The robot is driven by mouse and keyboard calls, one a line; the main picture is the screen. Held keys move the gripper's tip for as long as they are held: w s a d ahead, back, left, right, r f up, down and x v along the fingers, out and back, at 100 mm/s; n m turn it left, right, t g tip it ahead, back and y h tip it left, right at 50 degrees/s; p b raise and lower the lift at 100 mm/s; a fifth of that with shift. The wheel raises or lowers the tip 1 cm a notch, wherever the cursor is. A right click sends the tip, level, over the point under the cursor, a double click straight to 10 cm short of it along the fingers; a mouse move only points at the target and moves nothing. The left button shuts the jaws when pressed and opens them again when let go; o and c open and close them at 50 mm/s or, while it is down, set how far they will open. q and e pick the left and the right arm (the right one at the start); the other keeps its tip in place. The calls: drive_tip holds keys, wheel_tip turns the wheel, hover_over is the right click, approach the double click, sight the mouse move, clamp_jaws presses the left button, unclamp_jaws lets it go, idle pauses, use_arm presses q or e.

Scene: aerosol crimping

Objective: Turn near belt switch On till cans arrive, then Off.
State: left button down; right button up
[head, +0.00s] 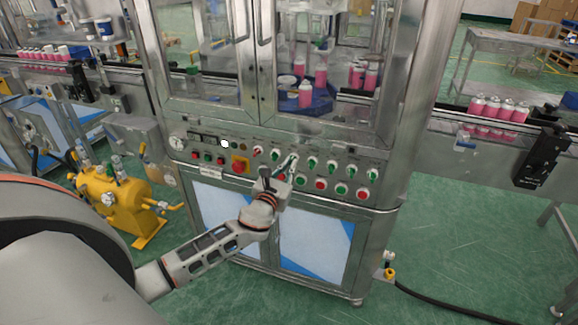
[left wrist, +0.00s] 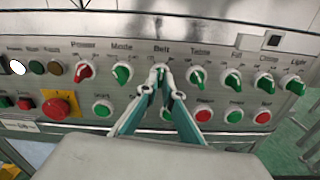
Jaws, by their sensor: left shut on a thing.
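The belt switch (left wrist: 161,84) is a knob under the label "Belt" on the machine's control panel (head: 215,146). My left gripper (left wrist: 160,74) has its two fingertips closed around this knob, and they hide much of it, so its exact setting is hard to read. In the head view my left gripper (head: 289,163) reaches the panel from below. Pink cans with white tops (head: 500,108) stand in a row on the right belt (head: 490,133). More pink cans (head: 48,52) stand on the left belt. My right gripper is not in view.
Other switches sit close beside the belt switch, including a red Power knob (left wrist: 83,72) and a green Mode knob (left wrist: 122,73). A large red emergency button (left wrist: 58,108) is at lower left. Behind the glass doors, several cans (head: 306,94) stand at a blue turntable (head: 322,103).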

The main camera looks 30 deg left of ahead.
use_arm(q)
drive_tip(key=shift+n, duration=3.8)
drive_tip(key=c, duration=2.2)
unclamp_jaws()
drive_tip(key=v, duration=1.2)
drive_tip(key=shift+d, duration=0.1)
